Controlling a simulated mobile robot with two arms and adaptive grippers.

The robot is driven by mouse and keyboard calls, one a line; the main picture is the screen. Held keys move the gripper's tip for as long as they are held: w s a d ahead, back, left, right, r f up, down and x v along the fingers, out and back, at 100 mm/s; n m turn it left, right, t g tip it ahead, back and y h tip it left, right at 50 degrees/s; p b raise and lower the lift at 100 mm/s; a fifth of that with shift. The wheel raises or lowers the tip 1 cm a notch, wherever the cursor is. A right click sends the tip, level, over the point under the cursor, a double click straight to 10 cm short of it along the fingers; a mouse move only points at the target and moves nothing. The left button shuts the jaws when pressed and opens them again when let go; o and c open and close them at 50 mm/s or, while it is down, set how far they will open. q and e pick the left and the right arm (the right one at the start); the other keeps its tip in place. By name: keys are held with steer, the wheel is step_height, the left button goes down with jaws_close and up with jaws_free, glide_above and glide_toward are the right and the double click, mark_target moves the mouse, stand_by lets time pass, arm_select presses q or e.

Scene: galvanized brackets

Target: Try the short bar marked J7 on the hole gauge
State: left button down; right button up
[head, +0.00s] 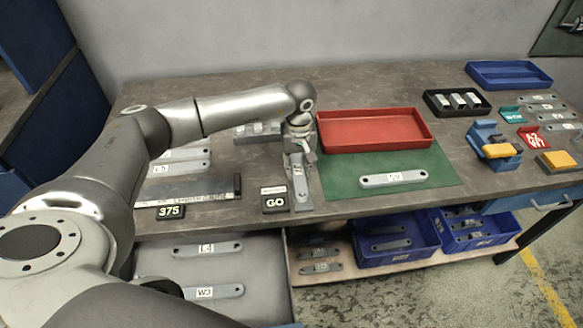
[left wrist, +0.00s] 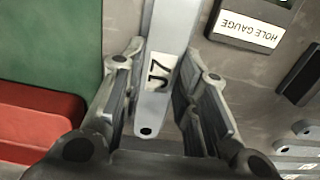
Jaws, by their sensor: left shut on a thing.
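The short bar marked J7 (head: 301,188) is a grey metal bar, lengthwise from my left gripper toward the bench's front edge. In the left wrist view the bar (left wrist: 157,72) shows its J7 label and a hole in its near end, between the fingers. My left gripper (head: 300,155) is shut on it; it also shows in the left wrist view (left wrist: 164,52). I cannot tell whether bar and gauge touch. My right gripper is not in view.
A red tray (head: 375,130) and a green mat (head: 445,172) bearing a labelled bar (head: 393,180) are to the right. The length gauge (head: 225,190) and more bars are left. An open drawer (head: 262,262) holds bars below. Blue bins (head: 400,255) sit on the lower shelf.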

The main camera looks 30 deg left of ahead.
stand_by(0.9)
arm_select(q)
steer(key=c, duration=1.1)
jaws_free()
steer(key=shift+o, duration=0.2)
step_height(320, 180, up, 12)
